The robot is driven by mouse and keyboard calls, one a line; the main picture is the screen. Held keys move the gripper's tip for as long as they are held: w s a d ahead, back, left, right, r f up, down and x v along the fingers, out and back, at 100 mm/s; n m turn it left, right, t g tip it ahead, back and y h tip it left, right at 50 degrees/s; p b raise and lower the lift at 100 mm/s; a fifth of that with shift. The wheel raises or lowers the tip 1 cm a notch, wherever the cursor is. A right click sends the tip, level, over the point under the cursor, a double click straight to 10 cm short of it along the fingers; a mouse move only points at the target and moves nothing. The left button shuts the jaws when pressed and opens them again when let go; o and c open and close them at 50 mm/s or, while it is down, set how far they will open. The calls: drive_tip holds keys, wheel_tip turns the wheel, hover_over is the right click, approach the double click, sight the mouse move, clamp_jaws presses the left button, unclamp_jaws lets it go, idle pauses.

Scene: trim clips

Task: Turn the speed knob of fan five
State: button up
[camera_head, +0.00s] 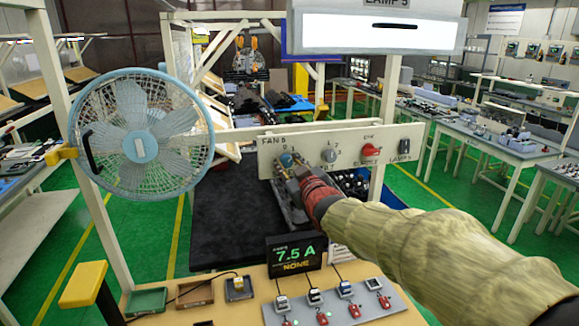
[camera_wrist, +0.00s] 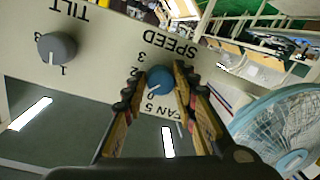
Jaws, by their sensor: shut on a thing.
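The blue speed knob (camera_head: 287,159) sits at the left end of a cream control panel (camera_head: 310,142), under the label "FAN 5". In the wrist view the blue knob (camera_wrist: 160,79) lies between my fingertips, with "SPEED" and position numbers printed around it, upside down. My gripper (camera_head: 293,172) reaches the panel from the lower right and is shut on the blue knob. Its fingers also show in the wrist view (camera_wrist: 158,85), one on each side of the knob. The light blue fan (camera_head: 140,135) is clamped to a post at the left; part of it shows in the wrist view (camera_wrist: 285,125).
A grey tilt knob (camera_head: 329,155), a red knob (camera_head: 370,150) and a dark lamps switch (camera_head: 404,146) are on the same panel. A display (camera_head: 293,253) reading "7.5 A" and "NONE" stands on the bench below. Several small plugs lie on a grey board (camera_head: 270,314) in front.

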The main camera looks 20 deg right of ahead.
drive_tip(key=o, duration=1.1)
drive_tip(key=shift+o, duration=0.2)
drive_tip(key=s, duration=1.2)
drive_tip(key=shift+d+r, duration=0.3)
drive_tip(key=shift+d, duration=0.05)
